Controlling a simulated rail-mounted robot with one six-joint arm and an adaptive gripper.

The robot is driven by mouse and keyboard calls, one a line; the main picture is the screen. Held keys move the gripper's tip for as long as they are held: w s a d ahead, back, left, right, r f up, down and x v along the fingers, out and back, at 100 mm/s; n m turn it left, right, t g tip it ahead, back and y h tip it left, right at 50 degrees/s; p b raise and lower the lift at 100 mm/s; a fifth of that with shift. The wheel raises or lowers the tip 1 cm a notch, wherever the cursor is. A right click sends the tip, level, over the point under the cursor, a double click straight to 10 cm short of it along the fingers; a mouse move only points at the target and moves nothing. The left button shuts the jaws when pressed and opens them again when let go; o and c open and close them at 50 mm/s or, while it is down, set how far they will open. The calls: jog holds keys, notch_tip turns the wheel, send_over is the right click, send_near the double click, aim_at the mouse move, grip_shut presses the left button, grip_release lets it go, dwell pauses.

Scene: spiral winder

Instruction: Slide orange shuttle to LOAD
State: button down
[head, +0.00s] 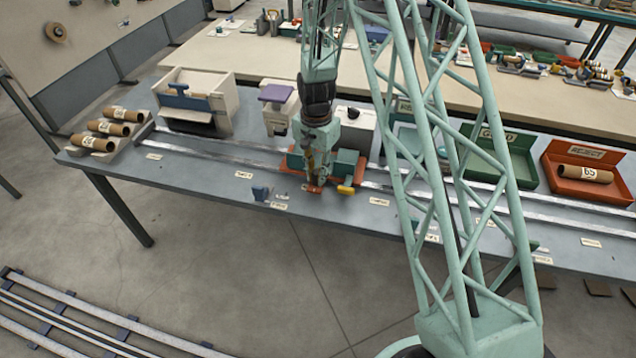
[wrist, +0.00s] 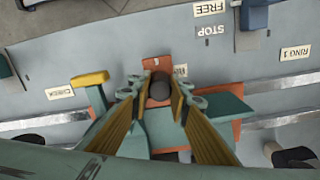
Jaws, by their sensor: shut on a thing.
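The orange shuttle (head: 360,172) sits on the bench rails, with teal blocks on top and a yellow-ended lever at its right in the head view. In the wrist view its orange front tab (wrist: 157,65) carries a dark round knob (wrist: 160,86). My gripper (head: 314,186) reaches down to the shuttle's front. In the wrist view my gripper (wrist: 160,93) has its fingers on either side of the knob, shut on it. The fingers and arm hide part of the shuttle. I cannot make out a LOAD label.
Two metal rails (head: 230,160) run along the bench. Numbered tubes (head: 108,128) lie in a rack at the far left. A white machine (head: 197,98) stands behind the rails. A red REJECT tray (head: 607,186) at right holds a tube.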

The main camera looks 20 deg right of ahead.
jog(key=shift+w+a, duration=0.6)
jog(key=shift+a, duration=0.35)
jog(key=shift+w+a, duration=0.6)
jog(key=shift+a, duration=0.3)
jog(key=c, duration=2.4)
grip_release()
jog(key=shift+r, duration=0.2)
jog(key=shift+r, duration=5.8)
